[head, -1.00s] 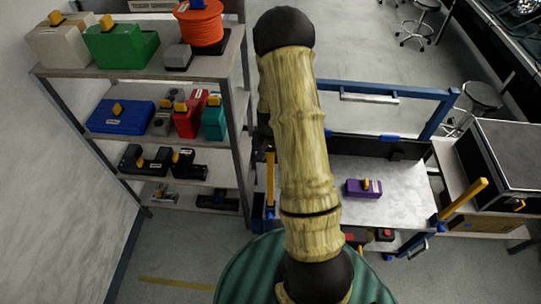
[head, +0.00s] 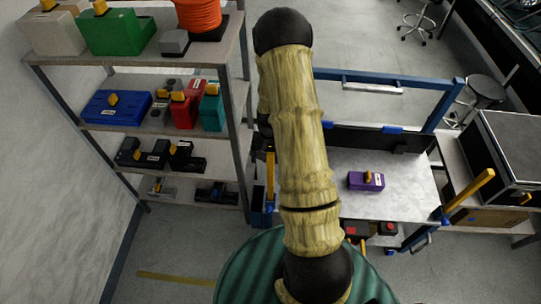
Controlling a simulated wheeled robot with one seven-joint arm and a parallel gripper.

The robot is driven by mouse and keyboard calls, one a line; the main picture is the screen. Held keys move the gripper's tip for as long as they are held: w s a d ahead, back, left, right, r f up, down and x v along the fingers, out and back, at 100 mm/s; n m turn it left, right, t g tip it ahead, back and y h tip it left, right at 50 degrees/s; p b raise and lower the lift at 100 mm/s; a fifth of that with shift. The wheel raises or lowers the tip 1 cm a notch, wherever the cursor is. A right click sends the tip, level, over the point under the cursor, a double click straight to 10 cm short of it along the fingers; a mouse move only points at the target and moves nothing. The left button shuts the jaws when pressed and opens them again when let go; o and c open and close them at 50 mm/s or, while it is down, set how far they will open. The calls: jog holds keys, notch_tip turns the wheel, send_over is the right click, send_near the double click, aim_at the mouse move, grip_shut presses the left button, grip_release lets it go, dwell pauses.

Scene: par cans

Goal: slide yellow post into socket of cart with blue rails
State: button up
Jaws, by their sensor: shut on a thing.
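The cart with blue rails (head: 461,98) stands ahead, its grey top partly hidden by my arm. One yellow post (head: 270,174) hangs upright left of my arm, over the cart's near left side. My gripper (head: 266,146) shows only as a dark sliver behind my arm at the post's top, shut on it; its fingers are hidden. A blue part (head: 262,213) of the cart is below the post; I cannot tell whether they touch. Another yellow post (head: 472,193) stands tilted in the picture at the cart's near right corner.
A purple case (head: 365,181) with a yellow handle lies on the cart top. Left is a shelf rack (head: 236,105) with several coloured cases. Right of the cart stands a bench (head: 440,152) with a dark box (head: 512,150). Stools are behind on open floor.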

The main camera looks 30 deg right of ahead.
jog(key=shift+f, duration=0.5)
jog(key=o, duration=1)
notch_tip(320, 180, up, 18)
jog(key=b, duration=0.3)
jog(key=shift+f+b, duration=0.25)
jog(key=shift+b, duration=0.15)
